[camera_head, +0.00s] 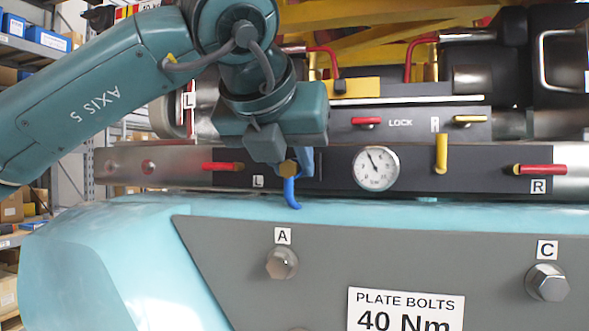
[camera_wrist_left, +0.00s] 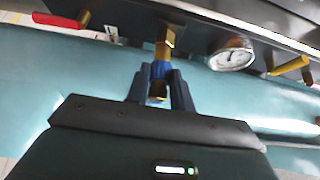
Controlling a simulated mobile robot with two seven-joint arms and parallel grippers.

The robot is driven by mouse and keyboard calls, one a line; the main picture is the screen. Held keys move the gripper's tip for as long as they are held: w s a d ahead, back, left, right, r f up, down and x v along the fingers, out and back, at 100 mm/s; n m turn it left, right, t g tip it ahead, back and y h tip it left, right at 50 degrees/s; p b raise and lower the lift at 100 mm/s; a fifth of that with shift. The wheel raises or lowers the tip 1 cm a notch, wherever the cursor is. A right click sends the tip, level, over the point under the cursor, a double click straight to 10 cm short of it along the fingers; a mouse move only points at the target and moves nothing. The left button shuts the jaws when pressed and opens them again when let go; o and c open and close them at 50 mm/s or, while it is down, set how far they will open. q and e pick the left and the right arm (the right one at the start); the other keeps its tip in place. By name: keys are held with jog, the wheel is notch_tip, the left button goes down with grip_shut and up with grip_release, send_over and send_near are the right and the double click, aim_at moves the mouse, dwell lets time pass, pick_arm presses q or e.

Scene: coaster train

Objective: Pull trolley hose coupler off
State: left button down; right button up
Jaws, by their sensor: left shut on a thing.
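My left gripper (camera_head: 297,163) is in front of the dark panel, below the L end of the trolley. In the left wrist view its two dark fingers (camera_wrist_left: 160,88) are closed on the hose coupler, a brass fitting with a blue collar (camera_wrist_left: 159,70). The brass stem (camera_wrist_left: 165,42) above the collar reaches up to the panel's underside; I cannot tell whether they are still joined. In the head view a brass hex part (camera_head: 288,168) and a curved blue hose end (camera_head: 291,193) show at the gripper. My right gripper is not in view.
A pressure gauge (camera_head: 376,168) sits right of the gripper, with a yellow handle (camera_head: 441,153) beyond it. Red handles (camera_head: 222,166) stick out at the L and R ends. Below is a grey plate (camera_head: 400,255) with bolts on the light-blue body.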

aim_at(287, 177)
pick_arm(q)
jog(key=shift+s+a, duration=0.1)
jog(key=shift+s, duration=0.25)
jog(key=shift+s+a+b, duration=0.3)
jog(key=shift+s+b, duration=0.45)
jog(key=shift+s, duration=0.15)
jog(key=shift+s+a+b, duration=0.3)
jog(key=shift+s+b, duration=0.4)
jog(key=shift+s, duration=0.2)
jog(key=shift+s+a+b, duration=0.25)
jog(key=shift+s+b, duration=0.15)
jog(key=shift+s, duration=0.35)
jog(key=shift+r, duration=0.15)
